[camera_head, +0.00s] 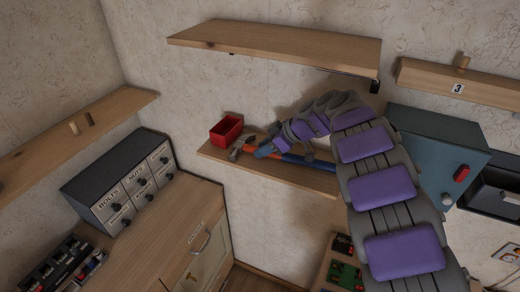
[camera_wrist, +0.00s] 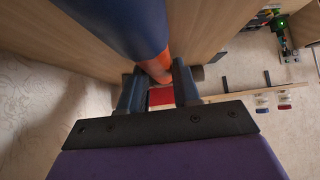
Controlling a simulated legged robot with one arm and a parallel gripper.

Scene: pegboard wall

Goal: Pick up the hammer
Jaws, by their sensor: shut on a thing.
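The hammer (camera_head: 290,157), with a blue and orange handle and a metal head at its left end, is at the small middle shelf (camera_head: 316,182). My gripper (camera_head: 264,151) reaches it from the right and is shut on the handle near the head. In the wrist view the handle (camera_wrist: 130,25) runs large and close between the two fingers of my gripper (camera_wrist: 157,82). I cannot tell whether the hammer rests on the shelf or is slightly above it. My fingers hide part of the handle.
A red open box (camera_head: 226,131) stands at the shelf's left end, just behind the hammer head. A wooden shelf (camera_head: 280,45) hangs above. A teal cabinet (camera_head: 430,150) is right of my arm. A labelled drawer unit (camera_head: 125,185) stands on the left counter.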

